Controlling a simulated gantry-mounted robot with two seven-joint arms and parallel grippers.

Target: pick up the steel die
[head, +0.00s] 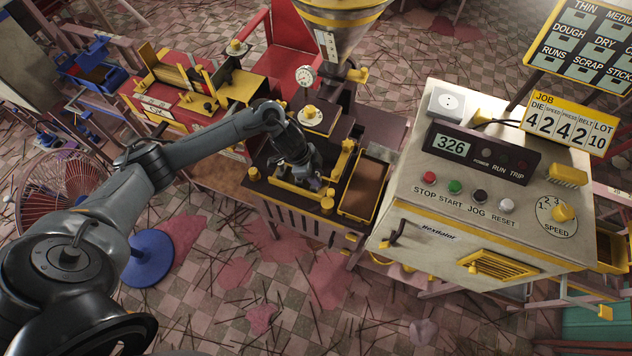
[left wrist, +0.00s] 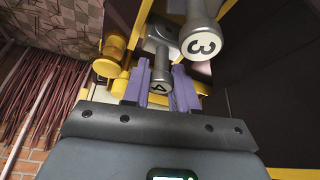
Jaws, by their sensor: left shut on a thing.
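My left gripper (head: 309,181) reaches down to the dark bench of the extruder, among yellow fittings. My right gripper is not in view.
A control cabinet (head: 497,185) with buttons and a display reading 326 stands to the right. A brown-filled yellow-rimmed tray (head: 366,187) lies beside the gripper. The steel hopper (head: 342,28) is behind. A red machine (head: 180,95) stands left. Sticks litter the floor.

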